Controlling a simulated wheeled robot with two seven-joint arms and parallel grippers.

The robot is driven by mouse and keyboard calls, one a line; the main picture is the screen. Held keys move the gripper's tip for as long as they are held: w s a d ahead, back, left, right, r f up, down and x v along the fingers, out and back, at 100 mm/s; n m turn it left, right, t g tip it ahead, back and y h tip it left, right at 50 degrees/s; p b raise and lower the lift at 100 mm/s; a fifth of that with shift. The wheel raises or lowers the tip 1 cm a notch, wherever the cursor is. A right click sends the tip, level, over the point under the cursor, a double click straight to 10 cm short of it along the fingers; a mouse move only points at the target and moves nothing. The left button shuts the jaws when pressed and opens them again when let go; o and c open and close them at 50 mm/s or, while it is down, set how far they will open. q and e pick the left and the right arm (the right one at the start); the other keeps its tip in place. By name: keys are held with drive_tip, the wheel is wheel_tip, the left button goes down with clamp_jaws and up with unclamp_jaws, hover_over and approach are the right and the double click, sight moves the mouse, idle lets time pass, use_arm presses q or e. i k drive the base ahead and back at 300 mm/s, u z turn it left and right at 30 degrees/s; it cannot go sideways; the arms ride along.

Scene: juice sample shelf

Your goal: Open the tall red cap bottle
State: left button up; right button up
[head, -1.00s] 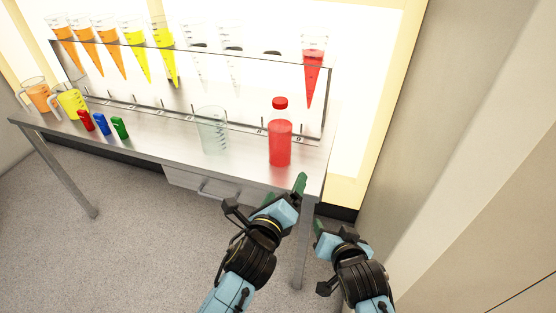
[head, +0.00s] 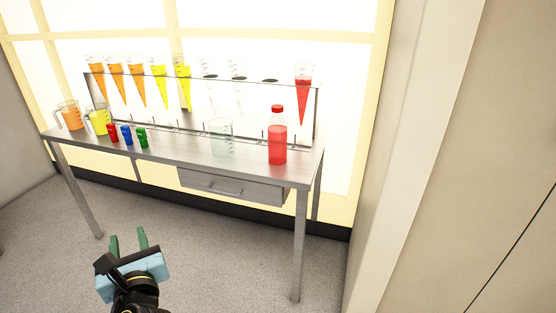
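The tall bottle (head: 277,145) holds red liquid and stands upright near the right end of the metal table. Its red cap (head: 277,109) sits on top. My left gripper (head: 129,236) is low in the picture, in front of the table and below its top, well to the left of the bottle. Its two green fingers are spread apart with nothing between them. My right gripper is outside the view.
The metal table (head: 170,148) carries an orange jug (head: 71,116), a yellow jug (head: 99,120), small red, blue and green items, and a clear beaker (head: 221,138) left of the bottle. A rack of cone-shaped tubes stands behind. A wall is at right.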

sight(277, 127)
drive_tip(key=u, duration=0.25)
drive_tip(key=k, duration=0.35)
drive_tip(key=z, duration=1.15)
drive_tip(key=i, duration=1.5)
drive_tip(key=u, duration=0.45)
